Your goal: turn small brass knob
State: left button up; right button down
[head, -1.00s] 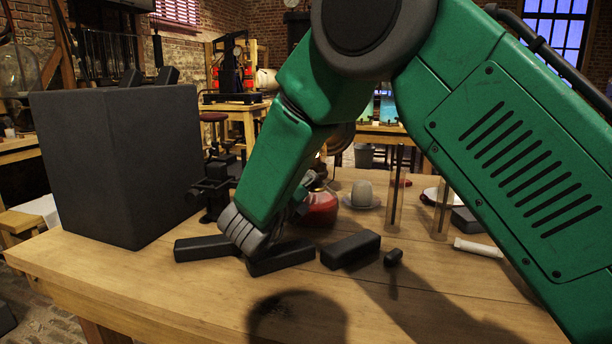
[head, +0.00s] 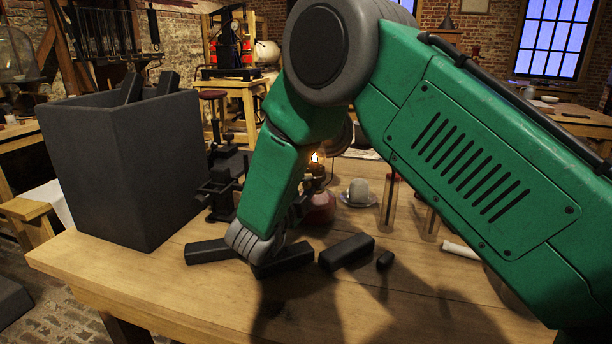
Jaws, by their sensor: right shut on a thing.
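An oil lamp with a red glass base (head: 319,208) stands on the wooden table, behind my right forearm. A small flame (head: 315,157) shows at its top. My green right arm reaches down from the upper right. My left gripper is not in view.
A large dark open box (head: 125,180) with black bars in it stands at left. Several black blocks (head: 346,252) lie on the table (head: 180,290) in front. A white cup (head: 359,191), a glass cylinder (head: 390,205) and a white roll (head: 461,249) are right of the lamp.

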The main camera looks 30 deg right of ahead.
jog(key=n+p, duration=0.2)
jog(key=shift+a+n, duration=0.15)
jog(key=shift+n, duration=0.15)
jog(key=shift+f+n+p, duration=0.2)
jog(key=shift+n+p, duration=0.6)
jog(key=shift+n, duration=0.3)
jog(key=shift+f, duration=0.1)
jog(key=shift+s, duration=0.1)
jog(key=c, duration=1.4)
grip_release()
jog(key=v, duration=1.2)
jog(key=shift+w+a, duration=0.15)
jog(key=shift+w, duration=0.05)
